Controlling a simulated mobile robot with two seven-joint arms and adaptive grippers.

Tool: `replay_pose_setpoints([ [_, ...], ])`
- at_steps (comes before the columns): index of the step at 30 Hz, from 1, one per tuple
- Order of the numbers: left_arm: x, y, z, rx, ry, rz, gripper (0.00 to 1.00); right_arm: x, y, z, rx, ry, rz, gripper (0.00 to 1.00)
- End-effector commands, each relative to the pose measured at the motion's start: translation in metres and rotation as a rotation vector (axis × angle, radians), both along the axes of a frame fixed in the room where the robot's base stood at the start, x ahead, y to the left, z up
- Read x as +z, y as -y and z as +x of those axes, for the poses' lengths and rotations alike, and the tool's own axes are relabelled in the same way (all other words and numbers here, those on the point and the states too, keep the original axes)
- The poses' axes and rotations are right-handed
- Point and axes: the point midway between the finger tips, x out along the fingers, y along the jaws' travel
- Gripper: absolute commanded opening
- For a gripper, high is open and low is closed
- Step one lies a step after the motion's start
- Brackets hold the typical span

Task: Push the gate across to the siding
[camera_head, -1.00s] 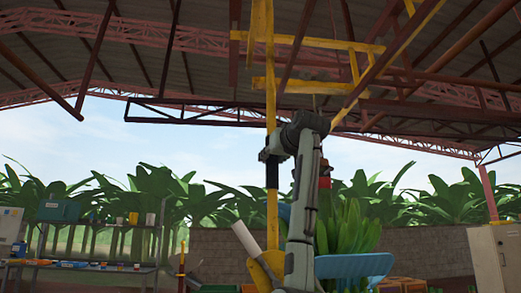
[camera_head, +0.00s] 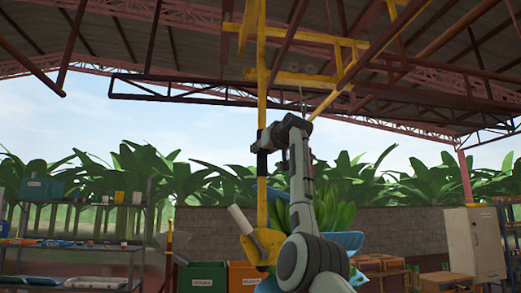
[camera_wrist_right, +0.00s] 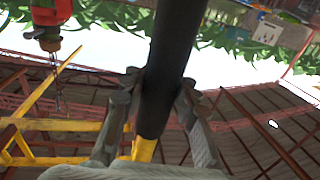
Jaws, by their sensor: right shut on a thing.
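A yellow upright pole (camera_head: 262,85) hangs from a yellow overhead frame (camera_head: 310,40) and carries a black sleeve (camera_head: 262,162). I take the pole and frame to be part of the gate, but cannot tell which bar is the siding. My right gripper (camera_head: 264,140) is at the sleeve's top end in the head view. In the right wrist view my right gripper (camera_wrist_right: 160,88) is shut around the black sleeve (camera_wrist_right: 174,45), one finger on each side. Yellow pole (camera_wrist_right: 143,150) shows past the sleeve's end. My left gripper is out of view.
A green banana bunch (camera_head: 335,210) is behind my right arm. A yellow part with a white cylinder (camera_head: 240,220) is near the pole's lower end. Green (camera_head: 201,278) and orange (camera_head: 246,278) bins stand below. Shelves (camera_head: 80,245) are left, a cabinet (camera_head: 473,243) right.

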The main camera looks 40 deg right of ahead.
Motion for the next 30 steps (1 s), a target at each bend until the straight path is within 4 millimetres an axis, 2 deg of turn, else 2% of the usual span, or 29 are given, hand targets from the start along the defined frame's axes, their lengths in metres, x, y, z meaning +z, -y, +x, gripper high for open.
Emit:
replay_pose_setpoints([
  [1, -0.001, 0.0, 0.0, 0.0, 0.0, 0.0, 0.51, -0.007, 0.002, 0.002, -0.001, -0.017, 0.004, 0.0],
  [3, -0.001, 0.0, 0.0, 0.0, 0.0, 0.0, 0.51, -0.007, 0.002, 0.002, -0.001, -0.017, 0.004, 0.0],
  [4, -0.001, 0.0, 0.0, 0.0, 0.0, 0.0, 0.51, -0.007, 0.002, 0.002, -0.001, -0.017, 0.004, 0.3],
  [9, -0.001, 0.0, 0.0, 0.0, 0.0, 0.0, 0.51, -0.005, 0.001, 0.001, -0.001, -0.011, 0.003, 0.51],
  [22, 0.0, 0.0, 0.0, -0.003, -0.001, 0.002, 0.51, -0.001, -0.002, -0.006, -0.001, -0.003, 0.001, 0.51],
  [26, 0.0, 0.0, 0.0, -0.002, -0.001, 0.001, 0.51, -0.001, -0.007, -0.02, -0.001, -0.002, 0.0, 0.51],
  [30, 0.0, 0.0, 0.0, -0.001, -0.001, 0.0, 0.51, -0.002, -0.016, -0.045, -0.002, -0.003, -0.001, 0.51],
])
